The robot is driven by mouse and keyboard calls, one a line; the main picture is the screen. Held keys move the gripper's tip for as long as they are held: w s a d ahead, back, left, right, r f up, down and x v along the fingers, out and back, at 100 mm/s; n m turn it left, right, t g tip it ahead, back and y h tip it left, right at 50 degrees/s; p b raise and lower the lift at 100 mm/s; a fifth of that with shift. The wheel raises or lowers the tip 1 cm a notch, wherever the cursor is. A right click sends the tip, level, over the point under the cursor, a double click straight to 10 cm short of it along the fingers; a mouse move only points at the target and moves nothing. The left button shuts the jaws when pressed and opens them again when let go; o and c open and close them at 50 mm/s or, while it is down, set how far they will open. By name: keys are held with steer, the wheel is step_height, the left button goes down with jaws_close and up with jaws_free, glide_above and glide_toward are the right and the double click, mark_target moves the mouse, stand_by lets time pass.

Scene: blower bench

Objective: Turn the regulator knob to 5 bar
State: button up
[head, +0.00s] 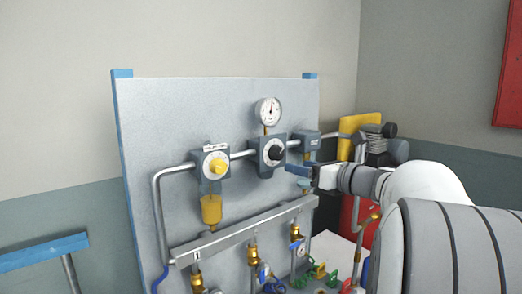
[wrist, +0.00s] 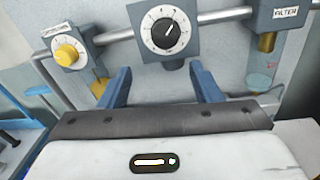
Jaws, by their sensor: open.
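The black knob (wrist: 166,34) sits on a white numbered dial (wrist: 150,25) on a grey block. Its white mark points up and slightly right; I cannot read the number. In the head view the black knob (head: 276,153) is below a round gauge (head: 268,111), whose needle is too small to read. A yellow knob (wrist: 65,54) on a similar block is to the left; its label is unreadable. My gripper (wrist: 160,72) is open and empty, its blue fingers apart below the black knob's block. In the head view my gripper (head: 298,170) is just right of and below that knob.
A grey pipe (head: 242,154) links the blocks. A block labelled FILTER (wrist: 285,14) is at right. A yellow bowl (head: 211,210) hangs below the yellow knob. A metal rail (head: 240,232) with brass fittings runs below. The panel (head: 160,110) is bare at upper left.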

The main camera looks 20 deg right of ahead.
mark_target(280, 155)
steer(key=shift+m+t, duration=0.3)
steer(key=shift+t, duration=0.1)
steer(key=x, duration=0.2)
steer(key=p+x, duration=0.1)
steer(key=x, duration=0.2)
steer(key=r+x, duration=0.1)
steer(key=x, duration=0.1)
steer(key=shift+w+d+p, duration=0.3)
steer(key=shift+w, duration=0.15)
steer(key=shift+f, duration=0.1)
steer(key=shift+c, duration=0.4)
steer(key=c, duration=0.9)
steer(key=shift+b, duration=0.3)
